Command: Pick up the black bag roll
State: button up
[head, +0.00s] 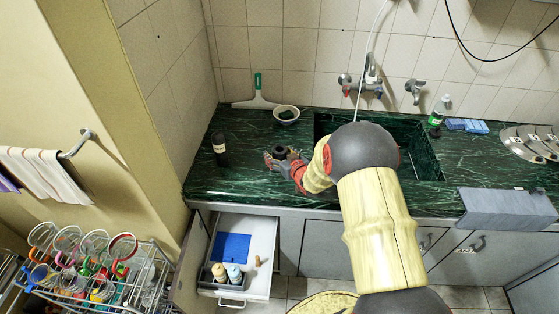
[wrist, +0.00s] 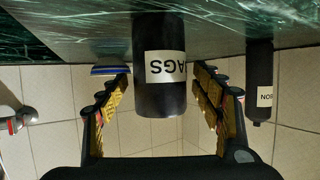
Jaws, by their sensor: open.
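The black bag roll (wrist: 160,85) with a white label ending in "AGS" stands on the green marble counter in the upside-down wrist view. It is between the two fingers of my gripper (wrist: 162,72), with a gap showing on each side. In the head view the roll (head: 280,148) is a small dark shape, partly hidden by my gripper (head: 281,158). My gripper is open, low over the counter, and the roll is not clamped.
Another black cylinder (head: 219,150) with a white label stands to the left; it also shows in the wrist view (wrist: 260,85). A bowl (head: 286,114) and a squeegee (head: 257,98) are behind. The sink (head: 425,160) is right. An open drawer (head: 262,235) is below.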

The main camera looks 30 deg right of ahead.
jog(key=shift+w, duration=0.1)
jog(key=shift+c, duration=1.4)
jog(key=shift+r, duration=0.1)
jog(key=c, duration=1.1)
jog(key=shift+o, duration=0.2)
jog(key=shift+r, duration=0.1)
